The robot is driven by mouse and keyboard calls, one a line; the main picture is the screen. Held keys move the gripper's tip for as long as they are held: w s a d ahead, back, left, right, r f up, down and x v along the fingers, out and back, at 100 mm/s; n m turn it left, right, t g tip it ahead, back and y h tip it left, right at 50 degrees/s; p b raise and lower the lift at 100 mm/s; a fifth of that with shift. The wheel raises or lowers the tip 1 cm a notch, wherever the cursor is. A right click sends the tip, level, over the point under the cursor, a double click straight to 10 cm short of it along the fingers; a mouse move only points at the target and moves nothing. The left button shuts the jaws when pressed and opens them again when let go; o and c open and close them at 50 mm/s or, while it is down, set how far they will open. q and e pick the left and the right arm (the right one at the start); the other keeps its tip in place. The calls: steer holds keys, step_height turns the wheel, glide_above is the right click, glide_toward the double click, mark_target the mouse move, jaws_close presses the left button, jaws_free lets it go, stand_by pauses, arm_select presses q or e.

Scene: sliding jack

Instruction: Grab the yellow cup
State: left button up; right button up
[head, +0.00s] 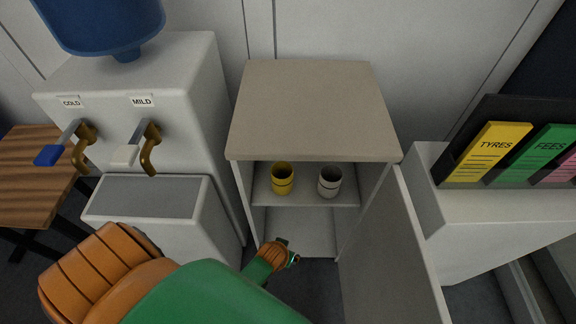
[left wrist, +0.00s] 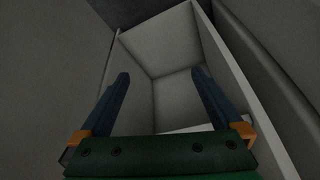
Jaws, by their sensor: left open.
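The yellow cup (head: 283,179) stands upright on the cabinet's shelf (head: 309,200), on the left side of the opening in the head view. A dark band runs around it. My left gripper (head: 290,255) is low in front of the cabinet, below the cup and apart from it; its fingers are barely visible there. In the left wrist view my left gripper (left wrist: 160,76) is open and empty, with its two dark fingers spread toward a pale, box-like interior. Neither cup shows in that view. My right gripper is not in view.
A white cup (head: 330,182) stands to the right of the yellow one. The cabinet (head: 313,105) has a beige top, and its door (head: 390,260) is open at the right. A water dispenser (head: 150,80) stands left; a white counter with coloured folders (head: 490,152) stands right.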

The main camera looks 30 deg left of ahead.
mark_target(281, 182)
arm_select(q)
steer(key=w+a+r+n+t+y, duration=0.1)
steer(key=w+a+r+n+y, duration=0.1)
steer(key=w+a+r+n, duration=0.45)
steer(key=w+a+b, duration=0.1)
steer(key=w, duration=0.2)
steer(key=w+a+r+m+b, duration=0.1)
steer(key=w, duration=0.2)
steer(key=w+a+m+b, duration=0.1)
steer(key=w+a, duration=0.1)
steer(key=w, duration=0.1)
steer(key=shift+w+r+m, duration=0.25)
steer(key=shift+w+r, duration=0.05)
steer(key=shift+w, duration=0.05)
steer(key=b+x, duration=0.2)
steer(key=x, duration=0.1)
steer(key=shift+w+a+r+b, duration=0.1)
steer(key=shift+w+r+b, duration=0.05)
steer(key=shift+b, duration=0.2)
steer(key=shift+w, duration=0.2)
steer(key=c, duration=1.1)
steer(key=shift+r, duration=0.15)
